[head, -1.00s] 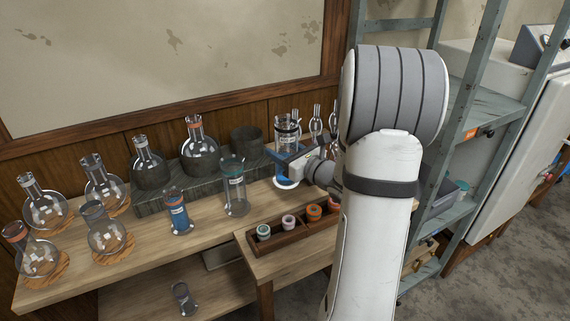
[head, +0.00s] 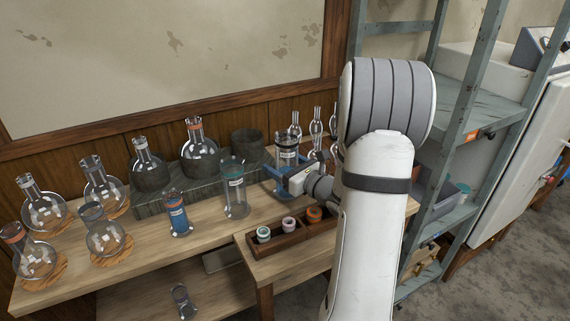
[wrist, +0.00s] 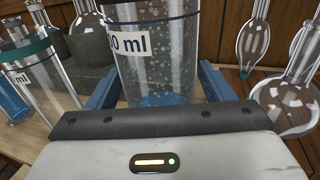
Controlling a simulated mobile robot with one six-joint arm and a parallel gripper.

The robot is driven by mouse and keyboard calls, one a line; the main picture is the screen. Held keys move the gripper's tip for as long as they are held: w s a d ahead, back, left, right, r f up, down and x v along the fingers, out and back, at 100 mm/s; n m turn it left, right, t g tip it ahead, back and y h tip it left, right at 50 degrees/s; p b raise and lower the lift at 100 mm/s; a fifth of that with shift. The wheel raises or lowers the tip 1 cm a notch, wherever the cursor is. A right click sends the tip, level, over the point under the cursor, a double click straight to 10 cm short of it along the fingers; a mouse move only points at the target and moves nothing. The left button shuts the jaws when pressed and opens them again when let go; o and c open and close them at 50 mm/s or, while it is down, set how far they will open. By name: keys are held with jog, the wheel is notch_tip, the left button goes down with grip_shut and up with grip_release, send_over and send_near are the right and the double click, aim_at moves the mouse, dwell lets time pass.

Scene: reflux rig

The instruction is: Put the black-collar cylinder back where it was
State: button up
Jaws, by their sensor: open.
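The black-collar cylinder (head: 287,153) is clear glass with a dark ring near its rim. It appears to stand upright on the table's back right part, at the right end of the grey block. Its base is hidden behind my gripper (head: 280,180). In the wrist view the cylinder (wrist: 160,55) shows a label ending in "0 ml" and stands between the blue jaws of my gripper (wrist: 155,88). The jaws are open, one on either side of it.
A teal-collar cylinder (head: 236,192) and a blue cylinder (head: 178,213) stand to the left. A grey block (head: 180,200) with dark holders and flasks is behind. Glass pieces (head: 316,125) stand close on the right. A wooden tray (head: 279,245) of small jars is in front.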

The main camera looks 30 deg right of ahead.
jog(key=shift+r, duration=0.2)
jog(key=v, duration=1.2)
